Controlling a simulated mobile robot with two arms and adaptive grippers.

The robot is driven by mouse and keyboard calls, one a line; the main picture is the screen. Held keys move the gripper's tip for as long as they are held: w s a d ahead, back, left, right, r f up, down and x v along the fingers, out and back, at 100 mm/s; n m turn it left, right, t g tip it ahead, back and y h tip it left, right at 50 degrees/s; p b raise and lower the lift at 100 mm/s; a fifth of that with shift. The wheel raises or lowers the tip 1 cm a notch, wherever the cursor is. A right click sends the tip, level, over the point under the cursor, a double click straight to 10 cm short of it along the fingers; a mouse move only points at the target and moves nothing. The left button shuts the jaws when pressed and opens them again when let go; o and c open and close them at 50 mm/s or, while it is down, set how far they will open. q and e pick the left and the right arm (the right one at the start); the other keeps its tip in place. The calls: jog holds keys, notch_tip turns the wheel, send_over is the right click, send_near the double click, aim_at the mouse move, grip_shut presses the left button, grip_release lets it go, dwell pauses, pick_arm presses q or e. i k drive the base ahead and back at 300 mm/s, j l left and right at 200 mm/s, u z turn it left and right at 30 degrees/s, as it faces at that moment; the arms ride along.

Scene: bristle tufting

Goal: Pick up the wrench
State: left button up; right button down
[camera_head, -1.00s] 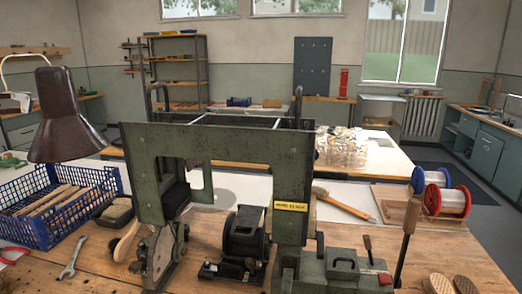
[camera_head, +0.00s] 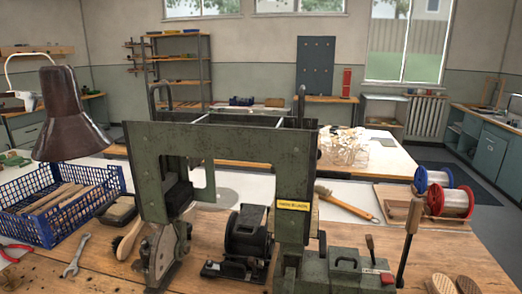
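The wrench (camera_head: 76,256) is a grey metal open-ended spanner lying flat on the wooden bench at the lower left. It lies in front of the blue crate and to the left of the green machine, with nothing on top of it. Neither of my grippers shows in the head view.
A blue plastic crate (camera_head: 47,231) with wooden pieces stands behind the wrench. Red-handled pliers (camera_head: 14,252) lie to its left. The green tufting machine (camera_head: 235,146) fills the middle. A brown lamp (camera_head: 70,120) hangs over the crate.

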aim_at(73, 266)
jog(key=u, duration=1.3)
